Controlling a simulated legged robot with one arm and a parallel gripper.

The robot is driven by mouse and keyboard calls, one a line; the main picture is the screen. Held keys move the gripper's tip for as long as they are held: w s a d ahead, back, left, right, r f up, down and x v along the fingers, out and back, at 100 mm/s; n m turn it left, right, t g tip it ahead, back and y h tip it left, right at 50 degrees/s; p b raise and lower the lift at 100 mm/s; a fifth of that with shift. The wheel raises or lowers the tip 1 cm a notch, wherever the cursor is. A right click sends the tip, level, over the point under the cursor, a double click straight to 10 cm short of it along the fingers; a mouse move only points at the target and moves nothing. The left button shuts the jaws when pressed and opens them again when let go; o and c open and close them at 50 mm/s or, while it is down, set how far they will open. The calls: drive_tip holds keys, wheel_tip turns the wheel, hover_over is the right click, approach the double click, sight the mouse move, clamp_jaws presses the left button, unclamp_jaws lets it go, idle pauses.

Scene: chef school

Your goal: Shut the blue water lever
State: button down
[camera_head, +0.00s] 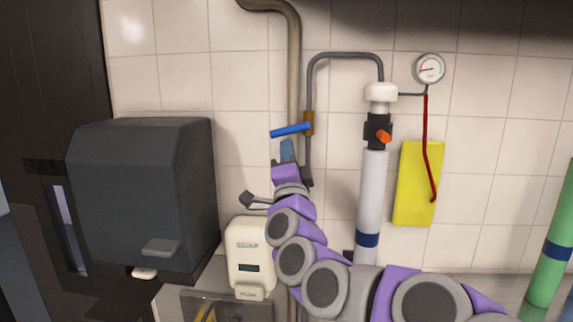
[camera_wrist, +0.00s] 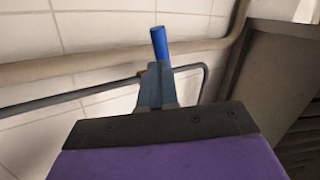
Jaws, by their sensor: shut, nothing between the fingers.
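The blue water lever (camera_head: 291,130) sticks out to the left from a brass valve (camera_head: 309,123) on a thin grey wall pipe. It lies nearly level, its free end slightly lower. My gripper (camera_head: 287,148) is shut and empty, pointing up just below the lever's middle. In the wrist view the blue lever (camera_wrist: 160,43) shows right beyond the tips of my gripper (camera_wrist: 160,72). I cannot tell whether they touch. The lever's valve end is not clear in the wrist view.
A dark grey dispenser (camera_head: 140,195) hangs at left, and a white soap dispenser (camera_head: 250,252) sits below my gripper. A white upright cylinder (camera_head: 370,205), a pressure gauge (camera_head: 429,68) and a yellow panel (camera_head: 418,185) are to the right. Tiled wall left of the lever is clear.

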sight(283, 130)
drive_tip(key=shift+w+a+r, duration=0.25)
drive_tip(key=shift+w+a, duration=0.05)
drive_tip(key=shift+w, duration=0.15)
drive_tip(key=shift+w+a+r, duration=0.25)
drive_tip(key=shift+w, duration=0.2)
drive_tip(key=shift+d, duration=0.2)
drive_tip(key=m+h, duration=0.1)
drive_tip(key=r+m+h+p, duration=0.1)
drive_tip(key=m+h, duration=0.1)
drive_tip(key=shift+a+r+m+t+p, duration=0.15)
drive_tip(key=shift+a+m+t+p, duration=0.15)
drive_tip(key=shift+m+p, duration=0.1)
drive_tip(key=shift+a+r+m+h, duration=0.15)
drive_tip(key=shift+a+m+h, duration=0.15)
drive_tip(key=shift+m+h, duration=0.7)
drive_tip(key=shift+d, duration=0.1)
